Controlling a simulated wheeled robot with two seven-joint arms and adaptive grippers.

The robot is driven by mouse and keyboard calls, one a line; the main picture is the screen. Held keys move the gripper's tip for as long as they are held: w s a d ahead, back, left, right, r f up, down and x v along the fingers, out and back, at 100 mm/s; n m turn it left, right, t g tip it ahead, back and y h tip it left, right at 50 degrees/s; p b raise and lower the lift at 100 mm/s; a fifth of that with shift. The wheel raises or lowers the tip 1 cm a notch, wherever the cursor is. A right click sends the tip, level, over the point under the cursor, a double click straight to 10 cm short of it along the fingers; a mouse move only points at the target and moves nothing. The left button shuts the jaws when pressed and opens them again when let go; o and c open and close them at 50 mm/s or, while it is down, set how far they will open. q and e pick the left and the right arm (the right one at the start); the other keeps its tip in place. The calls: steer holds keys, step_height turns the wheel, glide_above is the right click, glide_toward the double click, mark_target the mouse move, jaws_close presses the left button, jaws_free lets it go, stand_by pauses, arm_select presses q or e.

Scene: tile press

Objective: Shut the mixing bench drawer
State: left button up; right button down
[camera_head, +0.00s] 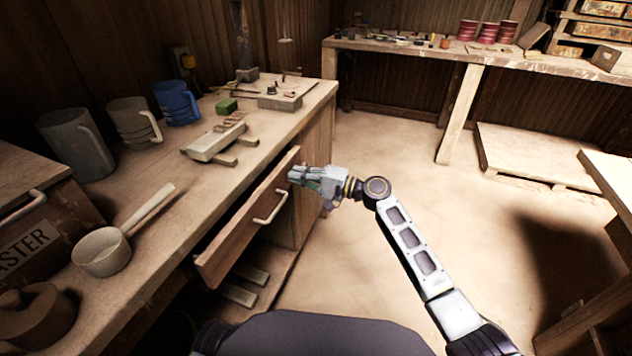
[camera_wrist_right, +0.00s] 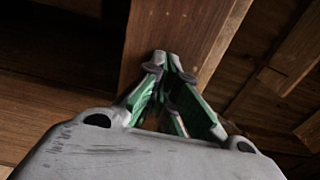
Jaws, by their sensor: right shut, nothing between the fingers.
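The mixing bench drawer (camera_head: 240,230) stands partly open from the left bench (camera_head: 150,225), its wooden front with a pale bar handle (camera_head: 270,207) facing right. My right gripper (camera_head: 292,174) is shut and empty near the far end of the drawer front, above and beyond the handle. In the right wrist view the closed green fingertips (camera_wrist_right: 170,58) are at or very near the drawer's wood (camera_wrist_right: 165,30); I cannot tell whether they touch. My left gripper is not in view.
On the bench stand a grey jug (camera_head: 75,145), a beige jug (camera_head: 132,120), a blue jug (camera_head: 176,102), a ladle (camera_head: 102,252) and a wooden block with pegs (camera_head: 212,142). The floor (camera_head: 375,150) to the right of the drawer is clear. A back table (camera_head: 400,46) holds red tins.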

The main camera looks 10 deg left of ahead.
mark_target(277, 168)
steer(key=b+x, duration=0.1)
steer(key=x, duration=0.6)
steer(key=shift+b, duration=0.4)
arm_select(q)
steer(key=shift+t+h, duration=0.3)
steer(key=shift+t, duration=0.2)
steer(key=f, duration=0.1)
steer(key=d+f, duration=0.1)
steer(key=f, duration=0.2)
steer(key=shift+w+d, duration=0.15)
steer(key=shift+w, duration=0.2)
arm_select(e)
steer(key=shift+r, duration=0.1)
steer(key=shift+r, duration=0.1)
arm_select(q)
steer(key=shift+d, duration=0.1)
